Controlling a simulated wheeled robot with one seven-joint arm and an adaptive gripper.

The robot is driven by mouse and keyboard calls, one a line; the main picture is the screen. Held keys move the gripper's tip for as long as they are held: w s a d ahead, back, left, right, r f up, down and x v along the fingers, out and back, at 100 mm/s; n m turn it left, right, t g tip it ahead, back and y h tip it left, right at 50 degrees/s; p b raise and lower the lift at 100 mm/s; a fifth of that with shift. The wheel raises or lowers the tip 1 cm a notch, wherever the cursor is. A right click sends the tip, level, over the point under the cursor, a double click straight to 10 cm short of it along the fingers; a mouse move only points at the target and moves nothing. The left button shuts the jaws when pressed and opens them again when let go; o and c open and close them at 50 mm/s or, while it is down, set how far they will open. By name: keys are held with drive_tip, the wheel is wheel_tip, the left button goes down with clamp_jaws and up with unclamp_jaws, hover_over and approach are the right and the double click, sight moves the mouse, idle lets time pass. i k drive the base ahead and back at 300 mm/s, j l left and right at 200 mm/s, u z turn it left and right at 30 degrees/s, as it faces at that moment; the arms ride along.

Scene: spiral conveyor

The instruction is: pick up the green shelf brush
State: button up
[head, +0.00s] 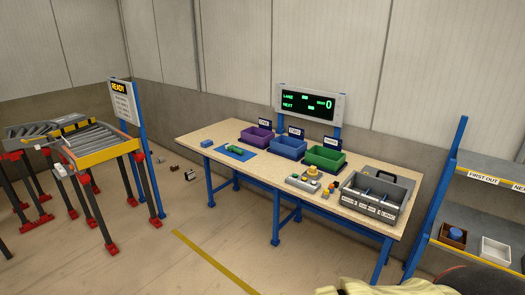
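A small green object (236,149), which looks like the green shelf brush, lies on a blue mat (247,157) near the left part of the wooden workbench (205,131). It is too small to make out bristles or handle clearly. My gripper is not in view, and nothing touches the green object.
A button panel (303,183) and a grey tool tray (365,208) are to the right. A conveyor (108,153) stands left, shelving (480,237) right. The floor before the bench is open.

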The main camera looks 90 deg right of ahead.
sight(231, 148)
drive_tip(key=z, duration=2.85)
drive_tip(key=u, duration=2.45)
drive_tip(key=z, duration=2.45)
drive_tip(key=i+z, duration=0.1)
drive_tip(key=i, duration=0.35)
drive_tip(key=i+j+z, duration=0.1)
drive_tip(key=i, duration=0.35)
drive_tip(key=i+j+z, duration=0.1)
drive_tip(key=i, duration=0.35)
drive_tip(key=i+j+z, duration=0.1)
drive_tip(key=i, duration=0.35)
drive_tip(key=j, duration=0.1)
